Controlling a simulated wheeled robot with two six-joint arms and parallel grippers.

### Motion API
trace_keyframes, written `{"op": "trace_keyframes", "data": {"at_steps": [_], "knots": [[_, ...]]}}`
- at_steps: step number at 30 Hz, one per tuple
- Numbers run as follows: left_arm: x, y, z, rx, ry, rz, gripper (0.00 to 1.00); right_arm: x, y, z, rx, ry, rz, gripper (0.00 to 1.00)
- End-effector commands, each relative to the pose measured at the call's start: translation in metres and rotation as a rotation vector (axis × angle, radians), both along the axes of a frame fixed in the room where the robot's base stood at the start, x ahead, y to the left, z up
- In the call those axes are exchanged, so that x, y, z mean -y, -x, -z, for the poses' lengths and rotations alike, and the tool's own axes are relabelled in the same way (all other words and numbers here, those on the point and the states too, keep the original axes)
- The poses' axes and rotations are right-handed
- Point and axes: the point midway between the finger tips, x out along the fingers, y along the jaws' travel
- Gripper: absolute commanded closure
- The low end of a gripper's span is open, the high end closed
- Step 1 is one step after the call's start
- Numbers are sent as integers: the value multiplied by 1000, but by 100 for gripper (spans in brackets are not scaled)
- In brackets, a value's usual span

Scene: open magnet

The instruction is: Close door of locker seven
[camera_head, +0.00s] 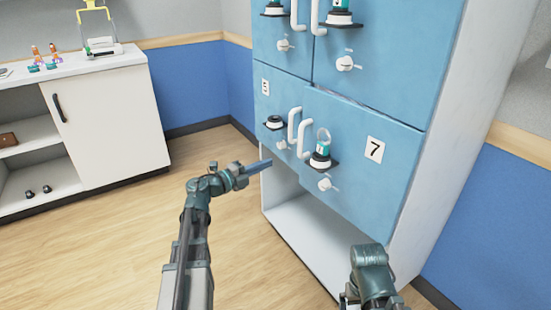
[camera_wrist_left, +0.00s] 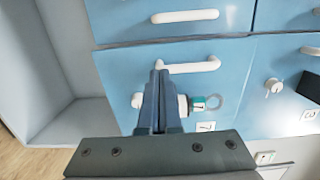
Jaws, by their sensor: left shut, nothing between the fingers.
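The door of locker seven (camera_head: 355,165) is light blue with a label "7". A white handle (camera_head: 303,136), a black shelf-like holder with a teal-labelled item (camera_head: 321,150) and a knob are on it. A dark gap shows along its top edge; I cannot tell how far it stands ajar. My left gripper (camera_head: 266,164) is shut and empty, left of and below the handles in the head view. In the left wrist view its fingers (camera_wrist_left: 159,75) overlap the door (camera_wrist_left: 245,90) and lie across the handle (camera_wrist_left: 192,66); contact is unclear. My right gripper is out of view.
Locker five's door (camera_head: 280,98) is beside it on the left, with more blue doors above. An open white compartment (camera_head: 300,225) is below. A white cabinet (camera_head: 105,125) stands at the left. Wooden floor (camera_head: 120,235) is clear between them.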

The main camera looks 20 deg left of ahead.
Motion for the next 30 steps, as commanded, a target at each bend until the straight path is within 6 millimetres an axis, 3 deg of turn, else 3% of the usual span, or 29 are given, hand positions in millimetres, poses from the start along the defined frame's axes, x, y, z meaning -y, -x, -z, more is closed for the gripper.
{"op": "trace_keyframes", "data": {"at_steps": [15, 21, 30], "knots": [[54, -86, 0, 0, 0, 2, 100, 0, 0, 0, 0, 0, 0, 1], [65, -102, 0, 0, 0, 0, 100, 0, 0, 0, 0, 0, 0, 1], [68, -106, 0, 0, 0, -1, 100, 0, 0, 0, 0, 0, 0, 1]]}}
